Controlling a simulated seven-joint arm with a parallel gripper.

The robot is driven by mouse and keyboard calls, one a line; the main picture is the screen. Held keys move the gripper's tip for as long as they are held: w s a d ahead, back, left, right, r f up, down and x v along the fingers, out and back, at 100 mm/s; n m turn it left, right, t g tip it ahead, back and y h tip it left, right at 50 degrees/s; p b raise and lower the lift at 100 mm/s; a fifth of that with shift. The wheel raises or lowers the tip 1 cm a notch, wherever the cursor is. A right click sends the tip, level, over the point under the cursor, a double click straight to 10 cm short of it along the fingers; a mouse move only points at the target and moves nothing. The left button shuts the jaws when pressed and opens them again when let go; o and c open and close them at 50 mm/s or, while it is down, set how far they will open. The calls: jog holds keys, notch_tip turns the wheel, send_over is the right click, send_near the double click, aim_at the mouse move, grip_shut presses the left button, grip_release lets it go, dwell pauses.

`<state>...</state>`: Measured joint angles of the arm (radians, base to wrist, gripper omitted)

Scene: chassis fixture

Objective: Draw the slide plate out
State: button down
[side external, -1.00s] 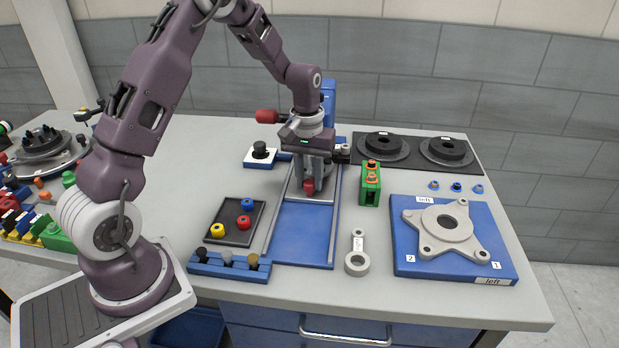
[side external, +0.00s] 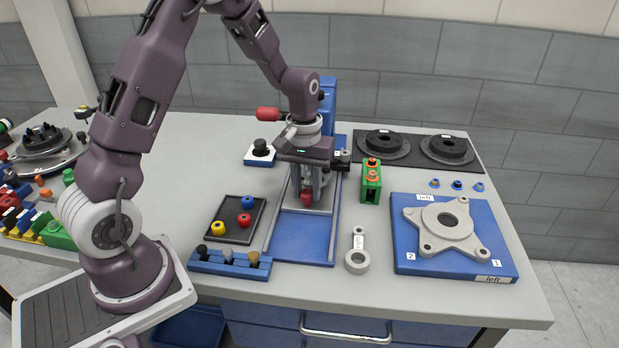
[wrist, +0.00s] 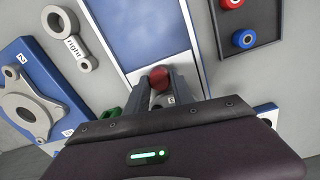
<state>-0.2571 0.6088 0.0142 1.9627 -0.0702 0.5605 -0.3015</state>
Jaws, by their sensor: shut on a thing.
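The silver slide plate (side external: 323,204) lies between the metal rails of the blue fixture (side external: 301,243), under and around my gripper. Its red knob (side external: 306,198) stands near the plate's front edge. My gripper (side external: 306,190) points down and is shut on the knob. In the wrist view the red knob (wrist: 158,76) sits between my fingers (wrist: 170,86), with a strip of the plate beyond it and the blue bed (wrist: 150,25) clear ahead. The rear of the plate is hidden by my gripper.
A dark tray (side external: 262,207) with coloured pieces and a blue rack (side external: 228,264) stand left of the fixture. To the right are a green block (side external: 370,188), a ring-ended link (side external: 357,262) and a blue board (side external: 405,262) with a grey flange. The front bed is free.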

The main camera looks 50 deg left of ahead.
jog(key=s+d, duration=0.7)
jog(key=shift+s+d, duration=0.3)
jog(key=shift+s, duration=0.05)
jog(key=shift+d, duration=0.1)
jog(key=c, duration=1.1)
grip_release()
notch_tip(320, 180, up, 7)
jog(key=shift+s+r, duration=0.1)
jog(key=shift+r, duration=0.1)
jog(key=s+d+r+m+t, duration=0.1)
jog(key=s+r+m+t, duration=0.4)
jog(key=s+r, duration=0.8)
jog(key=shift+s+d+m, duration=0.25)
jog(key=shift+s+m, duration=0.75)
jog(key=shift+m, duration=0.1)
